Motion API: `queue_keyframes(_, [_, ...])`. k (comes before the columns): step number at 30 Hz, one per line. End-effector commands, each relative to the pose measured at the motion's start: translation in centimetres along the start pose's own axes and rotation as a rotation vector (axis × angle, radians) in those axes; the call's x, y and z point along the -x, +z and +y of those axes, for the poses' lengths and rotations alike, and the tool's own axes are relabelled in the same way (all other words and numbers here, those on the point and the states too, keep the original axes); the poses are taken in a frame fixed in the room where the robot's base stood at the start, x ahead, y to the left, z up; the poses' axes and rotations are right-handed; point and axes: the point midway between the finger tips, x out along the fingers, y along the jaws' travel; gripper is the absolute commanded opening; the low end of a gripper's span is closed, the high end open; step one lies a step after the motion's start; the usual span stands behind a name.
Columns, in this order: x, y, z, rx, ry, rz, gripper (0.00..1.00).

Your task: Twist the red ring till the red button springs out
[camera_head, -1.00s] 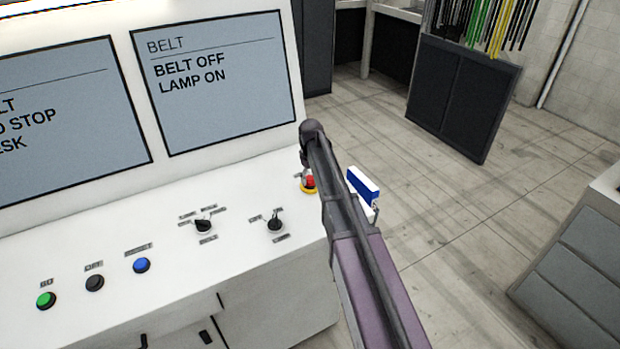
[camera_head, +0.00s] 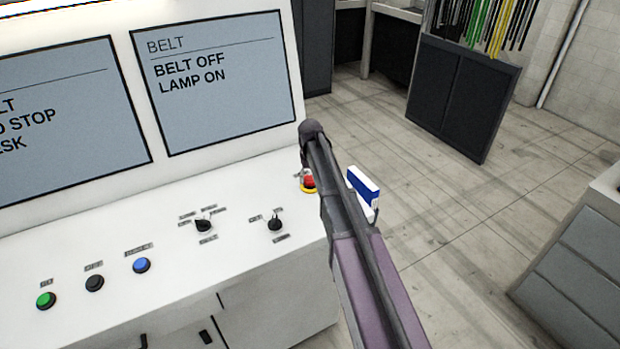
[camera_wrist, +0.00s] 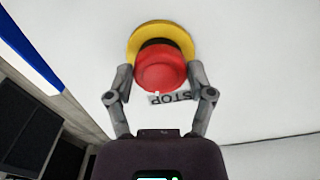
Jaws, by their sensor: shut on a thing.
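The red button (camera_wrist: 160,76) is a round red head on a dark collar above a yellow base plate (camera_wrist: 184,36) in the wrist view. The red ring (camera_wrist: 161,54) is its rounded outer rim. My gripper (camera_wrist: 160,75) has one finger on each side of the head and is shut on the red ring. A STOP label (camera_wrist: 170,98) lies beside it, upside down in this view. In the head view the red button (camera_head: 309,181) shows only in part on its yellow base at the desk's right end; my arm hides the rest.
The white desk (camera_head: 150,300) carries green (camera_head: 46,300), black (camera_head: 94,283) and blue (camera_head: 141,265) buttons and two black selector knobs (camera_head: 203,226) (camera_head: 275,224). A screen (camera_head: 215,85) reads BELT OFF, LAMP ON. A blue and white block (camera_head: 363,187) shows beside my arm. Open floor lies right.

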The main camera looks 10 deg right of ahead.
Motion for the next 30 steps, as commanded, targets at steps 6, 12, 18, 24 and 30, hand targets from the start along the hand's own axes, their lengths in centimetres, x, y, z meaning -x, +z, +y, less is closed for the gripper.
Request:
queue_keyframes(6, [-0.03, 0.10, -0.08, -0.095, -0.001, -0.002, 0.22])
queue_keyframes(12, [-0.03, 0.10, -0.09, -0.124, -0.001, -0.003, 0.22])
queue_keyframes(18, [-0.03, 0.11, -0.10, -0.124, 0.000, -0.003, 0.22])
queue_keyframes(24, [-0.02, 0.10, -0.09, -0.124, 0.000, -0.002, 0.99])
queue_keyframes(30, [-0.01, 0.05, -0.08, -0.123, 0.000, -0.001, 1.00])
